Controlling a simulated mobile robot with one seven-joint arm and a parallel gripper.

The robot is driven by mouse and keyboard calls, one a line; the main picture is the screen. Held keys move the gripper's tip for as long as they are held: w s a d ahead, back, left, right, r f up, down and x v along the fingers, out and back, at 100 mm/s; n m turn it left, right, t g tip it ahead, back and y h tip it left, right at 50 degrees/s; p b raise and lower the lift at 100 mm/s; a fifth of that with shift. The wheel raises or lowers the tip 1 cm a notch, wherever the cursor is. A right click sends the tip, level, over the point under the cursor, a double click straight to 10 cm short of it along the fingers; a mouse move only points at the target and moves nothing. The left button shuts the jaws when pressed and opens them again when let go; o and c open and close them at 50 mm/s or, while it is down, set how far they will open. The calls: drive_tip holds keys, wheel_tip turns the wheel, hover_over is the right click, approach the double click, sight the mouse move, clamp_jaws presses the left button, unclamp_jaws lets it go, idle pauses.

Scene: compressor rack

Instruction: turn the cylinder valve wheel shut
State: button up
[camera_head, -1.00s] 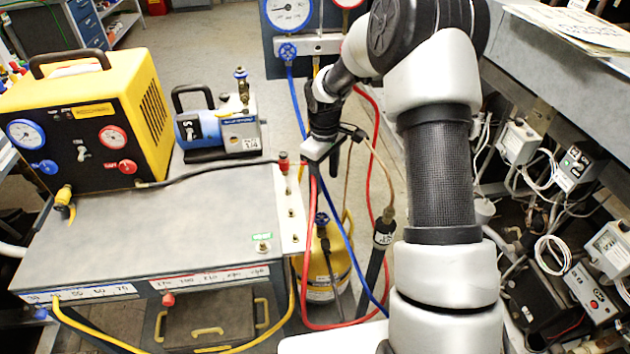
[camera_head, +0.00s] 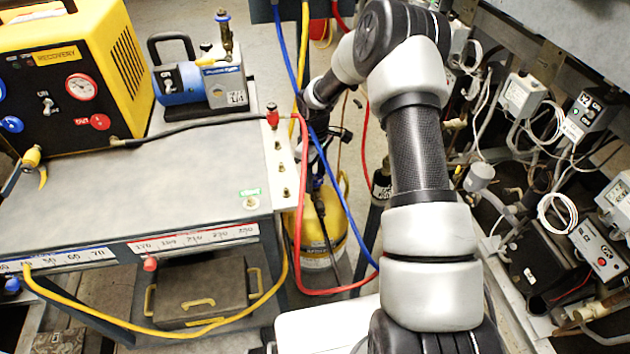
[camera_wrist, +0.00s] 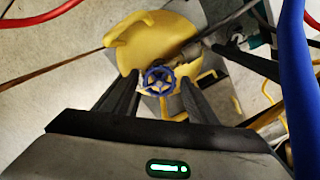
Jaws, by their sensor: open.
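The blue valve wheel (camera_wrist: 158,80) shows in the wrist view on top of the yellow cylinder (camera_wrist: 170,45). My gripper (camera_wrist: 158,85) is open, its two dark fingers on either side of the wheel in that picture. I cannot tell how far the fingertips are above the wheel, and I see no contact. In the head view the yellow cylinder (camera_head: 330,240) stands on the floor beside the cart, under my arm. There the wheel and the fingertips are too small and covered to make out clearly.
The grey cart (camera_head: 130,200) stands left of the cylinder, with a yellow recovery machine (camera_head: 75,85) and a blue pump (camera_head: 205,85) on it. Red (camera_head: 298,215) and blue (camera_head: 335,185) hoses hang close around the cylinder. The compressor rack (camera_head: 540,250) is on the right.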

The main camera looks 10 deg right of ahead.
drive_tip(key=n, duration=0.2)
drive_tip(key=n+p, duration=0.1)
drive_tip(key=n, duration=0.2)
drive_tip(key=shift+r, duration=0.4)
drive_tip(key=n+p, duration=0.2)
drive_tip(key=n, duration=0.4)
drive_tip(key=n+p, duration=0.1)
drive_tip(key=n, duration=0.2)
drive_tip(key=shift+n, duration=0.4)
drive_tip(key=n+p, duration=0.1)
drive_tip(key=n, duration=0.4)
drive_tip(key=shift+f, duration=0.15)
drive_tip(key=c, duration=0.8)
